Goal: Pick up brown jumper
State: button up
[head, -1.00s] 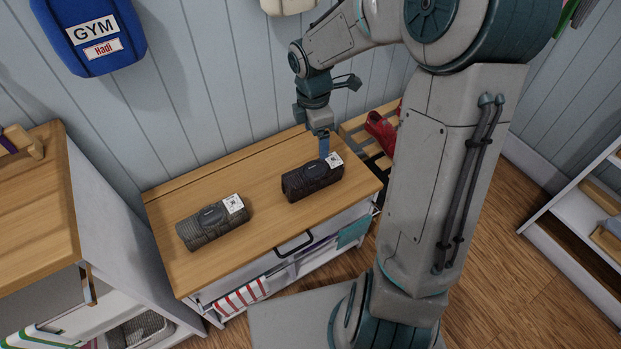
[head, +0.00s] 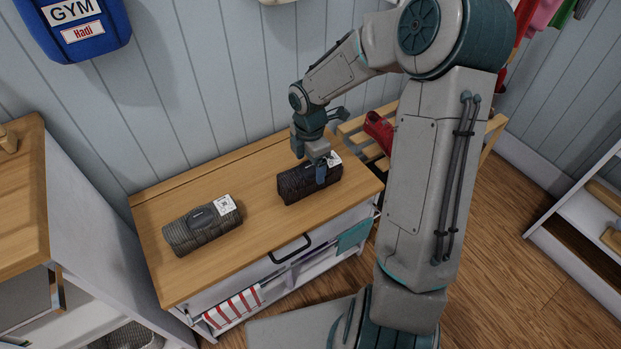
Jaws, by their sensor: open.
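A dark brown rolled bundle (head: 296,187), which looks like the brown jumper, lies on the wooden top of a low cabinet (head: 255,238). It has a white printed tag at its far right end. My gripper (head: 321,174) is open and pointing down at the right part of this bundle. Its blue-grey finger overlaps the bundle in the picture; I cannot tell whether it touches. The second finger is hidden. A greyer rolled bundle (head: 203,228) with a similar tag lies to the left on the same top.
A blue bag marked GYM (head: 80,28) hangs on the wall. A taller wooden-topped unit (head: 22,190) stands at the left. A slatted wooden bench (head: 352,133) with a red item (head: 378,130) is behind my arm. White shelving (head: 590,215) is at the right.

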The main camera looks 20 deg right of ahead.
notch_tip(320, 180, down, 5)
jog(key=b, duration=0.2)
jog(key=shift+r+b, duration=0.1)
jog(key=shift+b, duration=0.2)
jog(key=shift+r, duration=0.1)
jog(key=c, duration=1.4)
jog(key=shift+o, duration=0.2)
jog(key=shift+r, duration=0.1)
